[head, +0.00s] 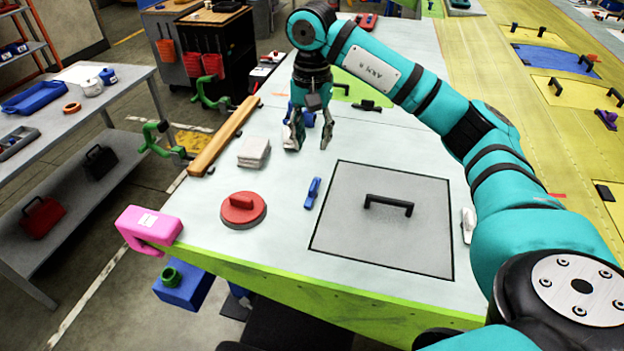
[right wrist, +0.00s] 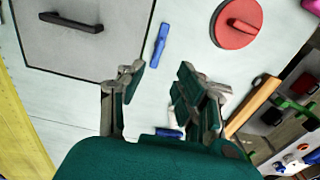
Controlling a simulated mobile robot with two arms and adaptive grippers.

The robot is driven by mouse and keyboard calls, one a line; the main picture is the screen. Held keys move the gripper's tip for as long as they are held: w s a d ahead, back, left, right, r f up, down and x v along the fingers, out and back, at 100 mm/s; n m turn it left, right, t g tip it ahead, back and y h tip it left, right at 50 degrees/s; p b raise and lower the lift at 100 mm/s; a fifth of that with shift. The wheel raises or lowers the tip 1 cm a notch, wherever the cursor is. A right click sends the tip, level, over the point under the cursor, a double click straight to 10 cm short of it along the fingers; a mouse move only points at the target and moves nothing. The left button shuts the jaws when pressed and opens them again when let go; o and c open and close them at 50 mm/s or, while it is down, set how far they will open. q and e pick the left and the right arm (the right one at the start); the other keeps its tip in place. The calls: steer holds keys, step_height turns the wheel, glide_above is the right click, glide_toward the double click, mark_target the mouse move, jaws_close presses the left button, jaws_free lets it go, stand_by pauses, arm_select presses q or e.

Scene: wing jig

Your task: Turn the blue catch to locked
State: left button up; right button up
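The blue catch (head: 312,192) is a small narrow bar on the pale table top, just outside the left edge of the grey square panel (head: 350,241). Its long side lies roughly along that edge. In the right wrist view the catch (right wrist: 160,45) shows beyond my fingers, between the panel (right wrist: 110,62) and a red disc. I cannot read any locked mark on it. My right gripper (head: 310,143) is open and empty, above the table behind the catch and apart from it. It also shows in the right wrist view (right wrist: 155,78). My left gripper is not in view.
A black handle (head: 388,205) stands up from the panel. A red disc with a knob (head: 243,210), a white block (head: 254,152), a wooden bar (head: 224,137) and a pink clamp (head: 149,229) lie to the left. A white catch (head: 468,225) is right of the panel.

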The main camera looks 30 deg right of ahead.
steer(key=p, duration=0.1)
glide_above(313, 184)
step_height(313, 184, down, 4)
step_height(313, 184, down, 7)
steer(key=p, duration=0.2)
steer(key=shift+p, duration=0.35)
steer(key=shift+f+p, duration=0.35)
steer(key=shift+f, duration=1.05)
steer(key=c, duration=0.5)
jaws_close()
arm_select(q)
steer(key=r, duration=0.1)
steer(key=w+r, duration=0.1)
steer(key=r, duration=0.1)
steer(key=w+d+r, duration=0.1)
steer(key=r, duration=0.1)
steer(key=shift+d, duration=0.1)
